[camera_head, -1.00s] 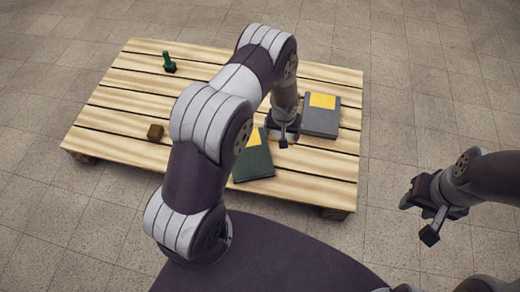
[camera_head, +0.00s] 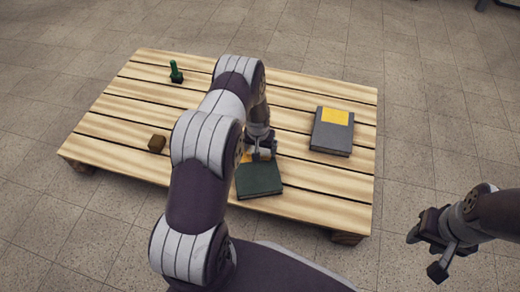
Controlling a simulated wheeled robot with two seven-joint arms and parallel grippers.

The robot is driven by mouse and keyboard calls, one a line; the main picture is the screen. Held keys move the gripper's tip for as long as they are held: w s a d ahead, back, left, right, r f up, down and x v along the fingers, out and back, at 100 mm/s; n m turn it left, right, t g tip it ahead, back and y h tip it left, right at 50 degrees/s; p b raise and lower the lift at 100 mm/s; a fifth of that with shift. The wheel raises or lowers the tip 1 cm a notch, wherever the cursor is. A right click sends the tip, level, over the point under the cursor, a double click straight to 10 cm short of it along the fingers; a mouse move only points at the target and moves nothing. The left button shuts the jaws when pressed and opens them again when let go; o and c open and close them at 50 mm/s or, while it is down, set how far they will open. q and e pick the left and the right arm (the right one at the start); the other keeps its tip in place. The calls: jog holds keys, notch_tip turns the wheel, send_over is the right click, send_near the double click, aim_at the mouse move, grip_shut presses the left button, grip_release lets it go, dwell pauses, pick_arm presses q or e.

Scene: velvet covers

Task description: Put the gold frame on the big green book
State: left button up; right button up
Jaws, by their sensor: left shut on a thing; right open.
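The big green book (camera_head: 260,181) lies flat on the near part of the slatted wooden table, with a yellow patch at its far edge partly covered by my arm. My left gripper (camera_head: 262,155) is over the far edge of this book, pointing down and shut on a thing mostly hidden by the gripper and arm. No gold frame shows clearly elsewhere, so the held thing appears to be the gold frame. My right gripper (camera_head: 428,245) is open and empty, out past the table's right side.
A grey book (camera_head: 331,131) with a yellow patch lies on the right of the wooden table (camera_head: 130,107). A green bottle-like object on a dark base (camera_head: 176,73) stands at the back left. A small brown block (camera_head: 157,143) sits at the left. The table's left middle is clear.

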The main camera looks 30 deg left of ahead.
pick_arm(q)
jog(key=shift+f, duration=0.2)
jog(key=o, duration=0.7)
jog(key=shift+o, duration=0.2)
jog(key=s+d+r+p, duration=0.2)
jog(key=r+p, duration=0.1)
jog(key=r, duration=0.5)
jog(key=s+d+r+m+p, duration=0.1)
jog(key=s+d+r+p, duration=0.1)
jog(key=r, duration=0.6)
jog(key=s+d+r+p, duration=0.2)
jog(key=r+p, duration=0.1)
jog(key=r, duration=0.6)
jog(key=s+d+r+m, duration=0.1)
jog(key=s+d+r, duration=0.2)
jog(key=s, duration=0.4)
jog(key=s+d+r+m, duration=0.1)
jog(key=s+d+r, duration=0.2)
jog(key=s+r, duration=0.3)
jog(key=shift+s, duration=0.5)
